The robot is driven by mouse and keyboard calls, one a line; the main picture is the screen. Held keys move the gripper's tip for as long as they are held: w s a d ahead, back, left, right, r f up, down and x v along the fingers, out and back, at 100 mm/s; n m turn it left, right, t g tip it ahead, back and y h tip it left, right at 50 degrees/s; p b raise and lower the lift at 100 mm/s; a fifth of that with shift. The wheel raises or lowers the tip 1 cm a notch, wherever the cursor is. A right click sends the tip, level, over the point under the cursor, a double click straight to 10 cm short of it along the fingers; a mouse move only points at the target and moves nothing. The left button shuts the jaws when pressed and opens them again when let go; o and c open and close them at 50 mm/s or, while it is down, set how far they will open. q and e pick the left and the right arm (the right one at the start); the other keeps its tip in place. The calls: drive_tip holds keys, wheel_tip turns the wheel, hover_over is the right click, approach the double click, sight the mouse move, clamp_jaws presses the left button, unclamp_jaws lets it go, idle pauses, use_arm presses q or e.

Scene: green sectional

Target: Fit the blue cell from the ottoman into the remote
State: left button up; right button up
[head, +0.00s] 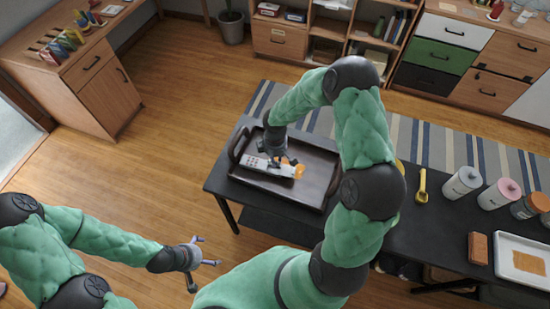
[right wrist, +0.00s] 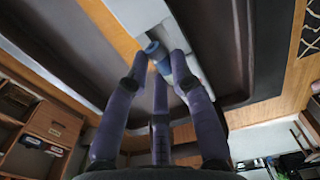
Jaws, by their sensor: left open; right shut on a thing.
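The remote (head: 268,168) is a pale, long body lying in the dark tray, with an orange piece (head: 298,171) at its right end. Its pale surface also shows in the right wrist view (right wrist: 143,12). My right gripper (head: 276,160) is over the remote. In the right wrist view its fingers are closed around the blue cell (right wrist: 155,49), which is beside the pale remote body; whether they touch, I cannot tell. The fingers hide part of the cell. My left gripper (head: 210,252) is open and empty, over the floor left of the table.
The dark tray (head: 318,158) with raised handles stands on a black table (head: 225,172). To the right are a yellow object (head: 422,186), several bottles (head: 462,183), a brown block (head: 478,247) and a white tray (head: 505,245).

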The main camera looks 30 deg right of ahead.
drive_tip(key=shift+f+b, duration=1.35)
drive_tip(key=shift+f, duration=0.4)
drive_tip(key=o, duration=1)
drive_tip(key=shift+c, duration=0.2)
wheel_tip(320, 180, up, 12)
drive_tip(key=shift+f, duration=0.1)
